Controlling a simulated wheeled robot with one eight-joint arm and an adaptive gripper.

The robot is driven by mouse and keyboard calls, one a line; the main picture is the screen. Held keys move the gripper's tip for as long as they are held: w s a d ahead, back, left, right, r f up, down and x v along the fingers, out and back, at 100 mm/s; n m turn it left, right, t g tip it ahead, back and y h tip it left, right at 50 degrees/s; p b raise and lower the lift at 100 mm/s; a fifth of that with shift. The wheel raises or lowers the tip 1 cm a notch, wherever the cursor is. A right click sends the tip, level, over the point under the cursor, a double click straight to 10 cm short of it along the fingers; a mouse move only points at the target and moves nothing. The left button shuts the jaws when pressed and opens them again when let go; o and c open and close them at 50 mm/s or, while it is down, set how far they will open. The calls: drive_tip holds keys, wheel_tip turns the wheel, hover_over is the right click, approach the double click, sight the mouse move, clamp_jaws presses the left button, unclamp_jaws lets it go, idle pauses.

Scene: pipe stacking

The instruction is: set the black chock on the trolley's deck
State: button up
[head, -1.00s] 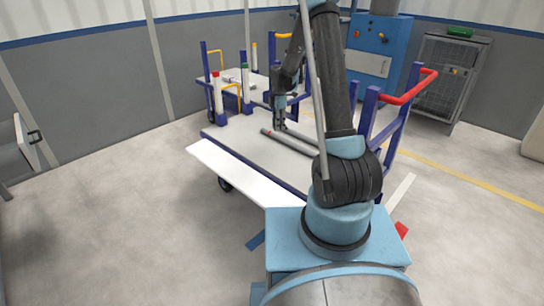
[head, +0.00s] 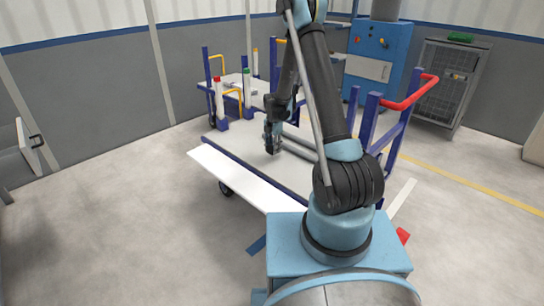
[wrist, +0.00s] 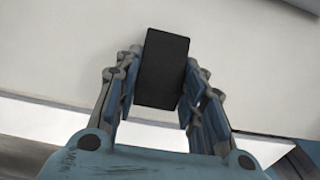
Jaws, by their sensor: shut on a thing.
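The black chock (wrist: 165,68) is a dark block seen between my fingers in the wrist view. My gripper (wrist: 164,80) is shut on it, one finger along each side. In the head view my gripper (head: 271,147) is low over the trolley's pale deck (head: 236,141), near its front part. The chock is too small and dark to make out clearly there. The deck (wrist: 60,60) fills the background of the wrist view. I cannot tell whether the chock touches the deck.
A grey pipe (head: 302,136) lies on the deck to the right of my gripper, partly hidden by my arm. Blue posts and a red handle (head: 410,91) stand on the right. A white board (head: 232,176) runs along the deck's front edge. Deck left of my gripper is clear.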

drive_tip(key=shift+f, duration=2.1)
drive_tip(key=o, duration=1.1)
